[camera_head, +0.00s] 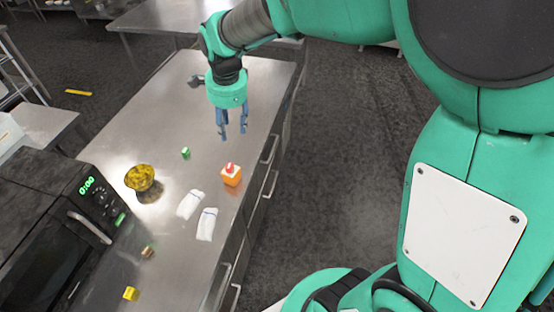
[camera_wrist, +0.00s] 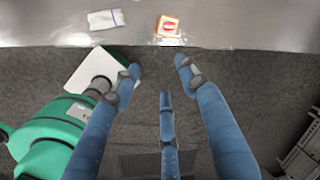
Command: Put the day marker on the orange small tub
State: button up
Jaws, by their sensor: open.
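The orange small tub (camera_head: 231,178) stands on the steel counter near its right edge. A small red piece (camera_head: 230,168), which looks like the day marker, rests on its white top. In the wrist view the tub (camera_wrist: 160,33) is at the top centre, with the red piece (camera_wrist: 169,26) inside its white top face. My gripper (camera_head: 232,134) has blue fingers pointing down, spread open and empty. It is above the counter, beyond the tub in the head view and apart from it. The wrist view shows the open fingers (camera_wrist: 158,72) over the dark floor, with nothing between them.
A yellow-brown bowl (camera_head: 140,177), a green block (camera_head: 186,153), a brown block (camera_head: 147,252) and a yellow block (camera_head: 130,293) are on the counter (camera_head: 180,110). A microwave (camera_head: 60,235) stands at left.

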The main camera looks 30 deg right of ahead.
jog(key=s+r+n+t, duration=0.1)
jog(key=s+r+n, duration=0.2)
jog(key=s+n, duration=0.3)
jog(key=s+r+n+t, duration=0.1)
jog(key=s+r+n, duration=0.3)
jog(key=s, duration=0.7)
jog(key=s+r+n+t, duration=0.1)
jog(key=s+r+n, duration=0.2)
jog(key=s+n, duration=0.5)
jog(key=shift+s+d+r+t, duration=0.25)
jog(key=shift+s+t, duration=0.15)
jog(key=shift+s, duration=0.1)
notch_tip(320, 180, down, 6)
jog(key=b, duration=0.6)
jog(key=shift+f, duration=0.15)
